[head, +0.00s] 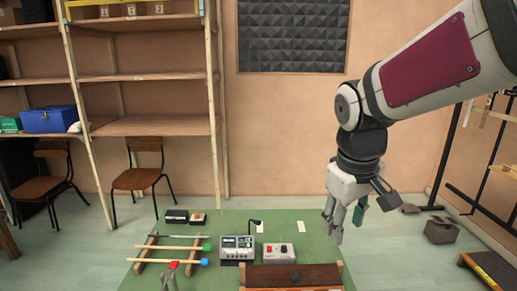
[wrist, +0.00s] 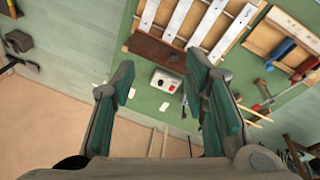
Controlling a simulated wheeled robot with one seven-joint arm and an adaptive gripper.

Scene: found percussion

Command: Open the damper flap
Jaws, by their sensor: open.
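A brown board with a small dark knob (head: 293,276), which appears to be the damper flap, lies at the front edge of the head view between lighter wooden ends. In the wrist view the brown board (wrist: 152,48) lies flat beside a row of pale bars on a wooden frame; whether it is hinged there I cannot tell. My gripper (head: 345,222) hangs above and to the right of the board in the head view, clear of it. In the wrist view my gripper (wrist: 160,70) is open with nothing between its fingers.
Mallets lie on a wooden rack (head: 150,265) at left. Shelves (head: 150,126) stand behind.

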